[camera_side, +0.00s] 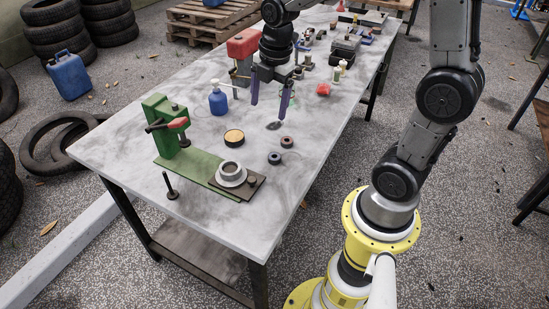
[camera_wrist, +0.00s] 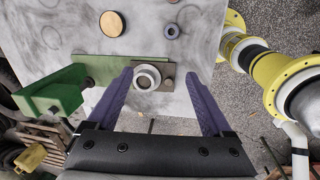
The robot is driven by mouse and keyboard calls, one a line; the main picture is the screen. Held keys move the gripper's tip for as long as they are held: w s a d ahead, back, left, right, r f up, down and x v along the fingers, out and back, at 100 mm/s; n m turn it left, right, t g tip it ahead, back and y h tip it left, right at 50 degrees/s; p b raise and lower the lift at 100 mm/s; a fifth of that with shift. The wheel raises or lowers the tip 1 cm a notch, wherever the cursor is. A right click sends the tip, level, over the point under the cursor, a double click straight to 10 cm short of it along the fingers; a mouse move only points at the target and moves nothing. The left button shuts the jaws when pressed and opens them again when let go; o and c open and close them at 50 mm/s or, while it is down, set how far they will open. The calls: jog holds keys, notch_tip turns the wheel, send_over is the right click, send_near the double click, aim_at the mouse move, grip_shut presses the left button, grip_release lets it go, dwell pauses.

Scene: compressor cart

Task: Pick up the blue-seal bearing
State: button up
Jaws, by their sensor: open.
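The blue-seal bearing (camera_side: 274,157) is a small dark ring with a bluish rim, lying flat on the marble-look table. In the wrist view it (camera_wrist: 172,31) lies beyond my fingertips, toward the top. A similar ring with a reddish-brown face (camera_side: 287,141) lies close behind it; only its edge (camera_wrist: 173,2) shows at the top of the wrist view. My gripper (camera_side: 268,112) has two purple fingers pointing down, spread wide with nothing between them. It is above the table, farther back than both rings. The wrist view shows the same spread fingers (camera_wrist: 160,74).
A green press (camera_side: 165,125) with a white flanged housing (camera_side: 231,174) stands at the front. A yellow-topped tin (camera_side: 234,137), blue bottle (camera_side: 218,101) and black-based bolt (camera_side: 171,187) stand nearby. A red object (camera_side: 323,90) and other clutter lie behind. Bare table surrounds the rings.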

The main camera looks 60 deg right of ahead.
jog(key=g, duration=0.2)
send_over(275, 156)
notch_tip(275, 156, down, 6)
jog(key=shift+m, duration=0.4)
jog(key=f, duration=0.8)
jog(key=shift+s+a, duration=0.15)
jog(key=shift+a, duration=0.25)
jog(key=shift+w+d+f, duration=0.1)
jog(key=shift+d+f, duration=0.1)
jog(key=shift+f, duration=1.1)
jog(key=shift+w+d+f, duration=0.1)
jog(key=shift+d+f, duration=0.1)
jog(key=shift+f, duration=1.1)
grip_shut()
